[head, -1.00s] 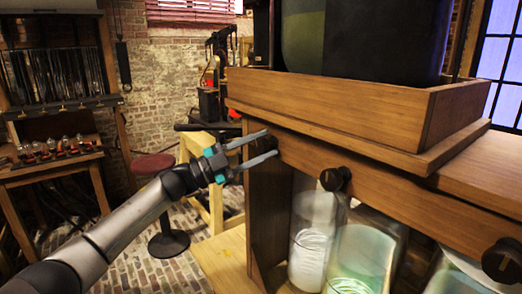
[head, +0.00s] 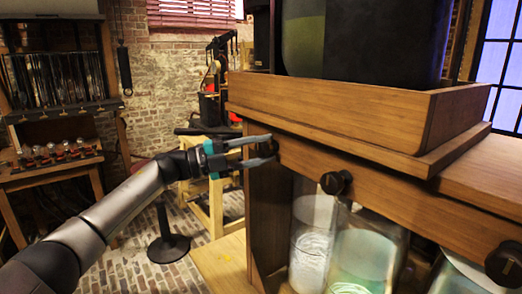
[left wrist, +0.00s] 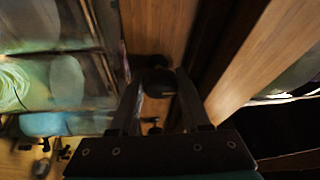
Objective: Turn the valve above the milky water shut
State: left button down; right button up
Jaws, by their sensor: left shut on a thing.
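A wooden rail (head: 400,212) carries a row of black round valve knobs above glass jars. My left gripper (head: 272,150) is shut on the leftmost knob; its fingers cover most of that knob. In the left wrist view the dark knob (left wrist: 157,82) sits between the fingers. A middle knob (head: 336,183) and a right knob (head: 503,262) stand free. The left jar (head: 311,245) looks whitish and cloudy, with pale material low inside. The middle jar (head: 362,258) looks pale green with a coil near its bottom. My right gripper is not in view.
A wooden trough (head: 350,105) with dark tanks stands on top of the rail. A third jar (head: 462,275) is partly cut off at the lower right. A stool (head: 165,245) and a workbench (head: 212,205) stand behind my left arm.

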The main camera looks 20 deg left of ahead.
pick_arm(q)
jog(key=shift+r, duration=0.1)
jog(key=shift+c, duration=1.9)
grip_release()
